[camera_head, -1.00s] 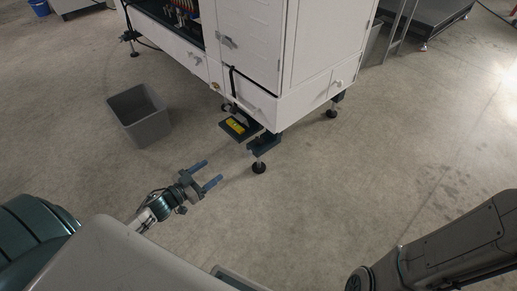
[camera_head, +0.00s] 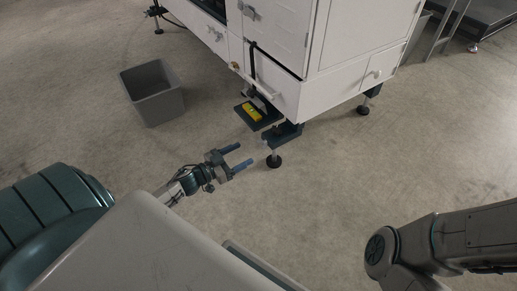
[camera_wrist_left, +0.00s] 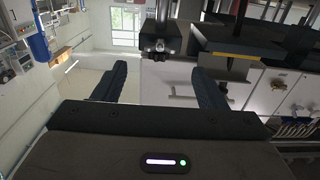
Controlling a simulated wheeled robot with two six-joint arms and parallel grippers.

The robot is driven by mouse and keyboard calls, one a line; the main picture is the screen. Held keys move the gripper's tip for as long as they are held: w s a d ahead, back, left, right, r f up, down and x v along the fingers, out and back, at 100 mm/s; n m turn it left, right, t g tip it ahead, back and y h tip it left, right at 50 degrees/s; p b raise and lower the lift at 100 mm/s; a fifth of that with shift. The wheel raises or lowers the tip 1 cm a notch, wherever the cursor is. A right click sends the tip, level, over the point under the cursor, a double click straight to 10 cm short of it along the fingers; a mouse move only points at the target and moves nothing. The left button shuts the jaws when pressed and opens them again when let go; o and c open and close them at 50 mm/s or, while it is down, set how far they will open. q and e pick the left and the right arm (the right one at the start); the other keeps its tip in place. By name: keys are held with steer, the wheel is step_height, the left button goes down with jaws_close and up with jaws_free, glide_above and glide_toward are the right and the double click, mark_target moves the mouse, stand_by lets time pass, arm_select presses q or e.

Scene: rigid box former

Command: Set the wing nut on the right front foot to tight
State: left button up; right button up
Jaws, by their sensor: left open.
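The right front foot (camera_head: 274,160) is a threaded post on a round black pad, under the near corner of the white machine (camera_head: 285,95). A small part at the post's top, seemingly the wing nut (camera_head: 265,143), is too small in the head view to read its setting. My left gripper (camera_head: 243,155) is open and empty, just left of the post, its blue fingers pointing at it. In the left wrist view, the open fingers (camera_wrist_left: 160,82) frame a dark post with a small fitting (camera_wrist_left: 160,46), beyond the tips and apart from them. My right gripper is out of view.
A dark bracket with a yellow-marked block (camera_head: 252,111) juts from the machine just behind the foot. A grey bin (camera_head: 152,92) stands on the floor at the left. Another foot (camera_head: 363,109) is at the right. The floor in front is clear.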

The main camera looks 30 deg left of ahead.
mark_target(263, 143)
arm_select(q)
steer(key=b+x, duration=0.2)
steer(key=x, duration=0.5)
steer(key=shift+w, duration=0.25)
steer(key=shift+d, duration=0.1)
steer(key=c, duration=1)
